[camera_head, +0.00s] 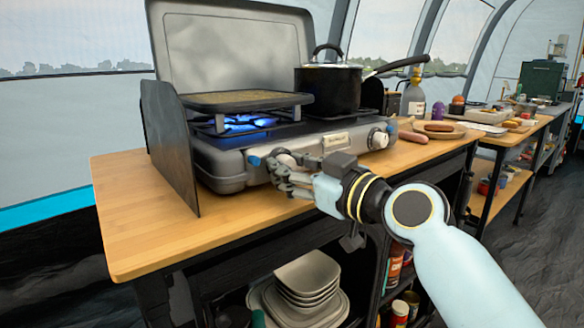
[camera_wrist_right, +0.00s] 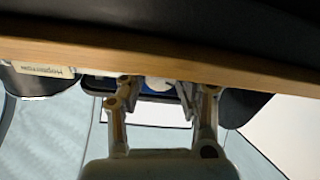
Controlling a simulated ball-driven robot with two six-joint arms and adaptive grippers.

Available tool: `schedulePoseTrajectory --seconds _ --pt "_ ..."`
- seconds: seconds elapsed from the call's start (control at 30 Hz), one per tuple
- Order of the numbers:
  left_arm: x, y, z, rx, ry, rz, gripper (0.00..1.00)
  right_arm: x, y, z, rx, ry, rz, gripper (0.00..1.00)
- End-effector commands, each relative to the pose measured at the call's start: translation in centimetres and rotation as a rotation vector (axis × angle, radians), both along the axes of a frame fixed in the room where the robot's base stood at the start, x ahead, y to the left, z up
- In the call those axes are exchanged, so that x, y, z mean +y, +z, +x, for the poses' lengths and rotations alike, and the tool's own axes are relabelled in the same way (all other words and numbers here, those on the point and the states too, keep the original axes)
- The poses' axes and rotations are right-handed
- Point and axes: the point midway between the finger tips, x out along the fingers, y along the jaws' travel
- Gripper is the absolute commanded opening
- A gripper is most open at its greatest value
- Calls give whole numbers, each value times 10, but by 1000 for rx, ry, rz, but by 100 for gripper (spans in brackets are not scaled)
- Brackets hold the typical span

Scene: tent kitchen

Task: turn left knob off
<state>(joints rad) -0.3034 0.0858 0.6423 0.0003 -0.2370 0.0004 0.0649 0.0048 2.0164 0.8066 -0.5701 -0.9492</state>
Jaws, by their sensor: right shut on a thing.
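The grey camp stove (camera_head: 225,160) stands on a wooden counter with its lid raised. Blue flame (camera_head: 245,124) burns under the griddle plate (camera_head: 250,100) on its left burner. My right gripper (camera_head: 284,172) is at the stove's front left, shut on the left knob (camera_head: 286,159), which is partly hidden by the fingers. In the right wrist view, the pale left knob (camera_wrist_right: 158,84) shows between the two fingers (camera_wrist_right: 157,92). The right knob (camera_head: 379,138) is free at the front right. My left gripper is not in view.
A black pot (camera_head: 328,88) sits on the right burner. A sausage (camera_head: 413,136) and a wooden plate (camera_head: 440,131) with food lie right of the stove. Stacked dishes (camera_head: 306,275) and cans are on the shelf below. The counter's front left (camera_head: 150,235) is clear.

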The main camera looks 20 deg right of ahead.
Motion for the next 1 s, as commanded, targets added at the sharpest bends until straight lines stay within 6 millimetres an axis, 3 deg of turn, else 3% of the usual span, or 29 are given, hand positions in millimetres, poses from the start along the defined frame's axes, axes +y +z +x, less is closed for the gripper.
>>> schedulePoseTrajectory --seconds 0.37,1.0 --pt "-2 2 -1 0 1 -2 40 0 0 0 38 0 105 0" --pt "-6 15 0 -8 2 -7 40 0 0 0 235 0 647 0"
